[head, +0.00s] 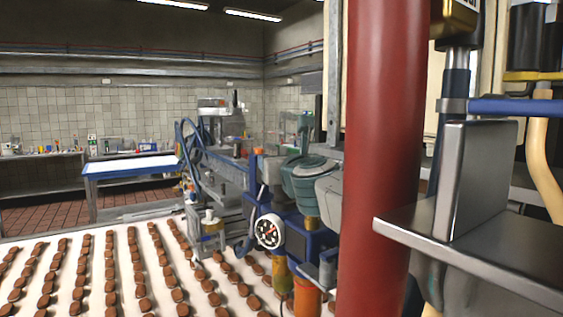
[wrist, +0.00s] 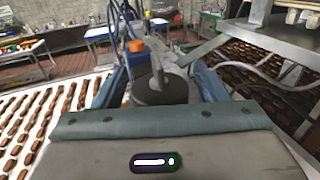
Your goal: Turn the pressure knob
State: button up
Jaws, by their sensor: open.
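In the wrist view my gripper (wrist: 161,76) is open, with one blue finger on each side. A dark, round, knob-like part (wrist: 158,90) with a grey upright piece on it lies between the fingers. It looks like the pressure knob, but its markings do not show. I cannot tell whether either finger touches it.
A thick red column (head: 385,150) hides much of the head view's right half. Metal plates (head: 480,240) stand at the right. A pale conveyor (head: 20,246) carries rows of brown biscuits. An orange part (wrist: 137,45) stands just beyond the left finger. A blue-edged table (head: 135,167) stands behind.

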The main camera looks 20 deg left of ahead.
jog(key=b+v, duration=0.1)
jog(key=v, duration=0.6)
jog(key=shift+s+d, duration=0.1)
jog(key=shift+s, duration=0.05)
